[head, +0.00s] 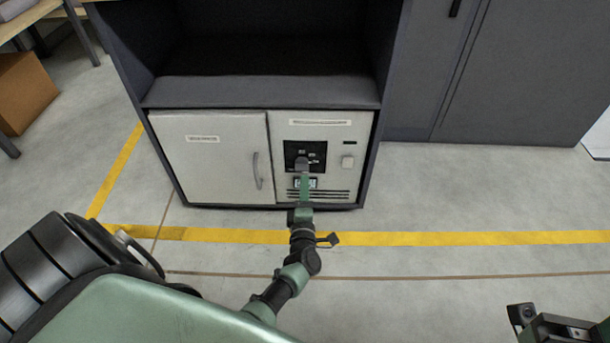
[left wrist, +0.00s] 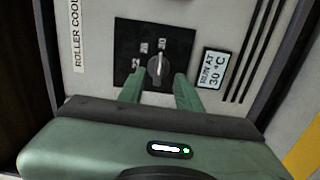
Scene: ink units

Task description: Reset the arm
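My left arm reaches forward to a white control panel (head: 345,133) in the lower right of a dark cabinet. In the left wrist view, my left gripper (left wrist: 160,84) is open, its two green fingers apart. A grey dial knob (left wrist: 157,67) on a black plate (left wrist: 128,43) shows between and just beyond the fingertips, with gaps either side. I cannot tell whether the fingers reach around it in depth. In the head view, the gripper (head: 304,177) covers part of the black plate. Only part of my right arm shows at the bottom right; its fingers are out of view.
A small display (left wrist: 214,69) reads "RUN AT 30 °C" right of the knob. A white door (head: 212,155) with a handle is left of the panel. An open shelf (head: 260,92) lies above.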

